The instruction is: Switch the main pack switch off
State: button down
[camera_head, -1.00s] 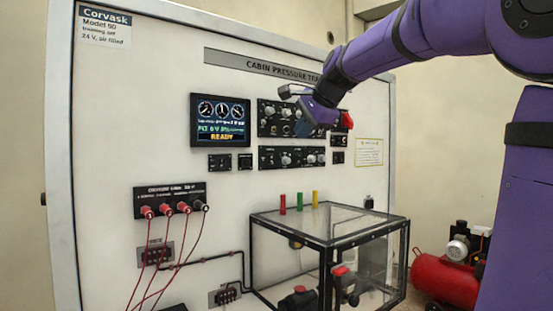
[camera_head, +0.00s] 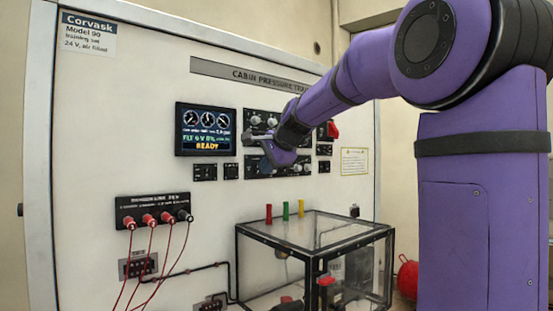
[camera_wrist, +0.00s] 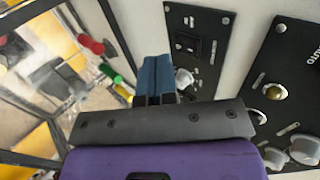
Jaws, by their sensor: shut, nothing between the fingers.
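The trainer panel (camera_head: 90,150) carries an upper black control panel (camera_head: 255,128) with several knobs and a lower black control strip (camera_head: 250,170), partly hidden by my gripper. I cannot tell which control is the main pack switch; its label is not legible. My gripper (camera_head: 270,158) is in front of the lower strip, its blue fingers shut and empty. In the wrist view the shut fingers (camera_wrist: 155,73) point at the edge of a black panel (camera_wrist: 197,50) with a dark rocker-like control and a silver knob (camera_wrist: 184,78) beside them. Contact is unclear.
A display (camera_head: 206,129) reads READY. A clear, black-framed box (camera_head: 315,235) juts out below, with red, green and yellow pegs above it. Red cables (camera_head: 147,262) hang from a terminal block (camera_head: 153,207) at left.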

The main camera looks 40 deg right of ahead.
jog(key=shift+w+f, duration=0.15)
jog(key=shift+w, duration=1)
jog(key=shift+w, duration=0.15)
